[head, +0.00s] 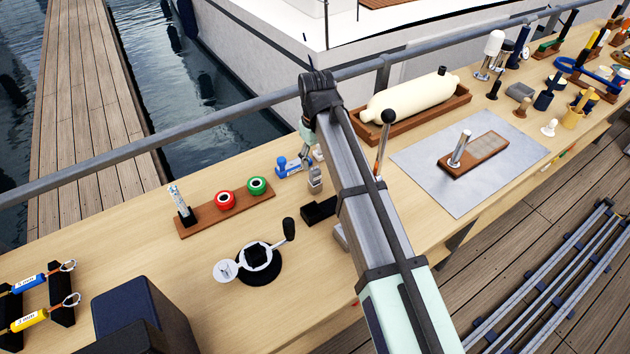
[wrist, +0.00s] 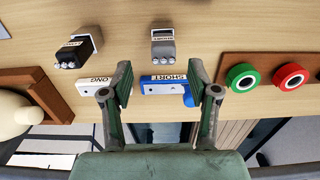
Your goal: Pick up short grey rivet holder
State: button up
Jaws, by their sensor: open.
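A small grey holder (wrist: 163,47) with a pale label and several round silver ends along one side stands on the wooden table in the wrist view. Its label is too small to read for sure. What looks like the same holder shows beside my arm in the head view (head: 315,181). My gripper (wrist: 158,90) is open and empty. Its fingers are spread over the blue and white piece labelled SHORT (wrist: 166,84); their height above it is unclear. The grey holder lies beyond the fingertips, apart from them. In the head view my arm partly hides this area.
A black holder (wrist: 78,50) and a white piece labelled LONG (wrist: 90,87) lie left in the wrist view. Green (wrist: 243,77) and red (wrist: 290,77) rings sit right. In the head view, a black block (head: 319,210) and crank device (head: 259,260) stand nearer.

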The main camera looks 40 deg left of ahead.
aim_at(315, 170)
jog(key=shift+s+f+p, duration=0.15)
jog(key=shift+f+p, duration=0.4)
jog(key=shift+f, duration=0.85)
jog(key=shift+s+f+p, duration=0.1)
jog(key=shift+f+p, duration=0.4)
jog(key=shift+f, duration=0.85)
grip_shut()
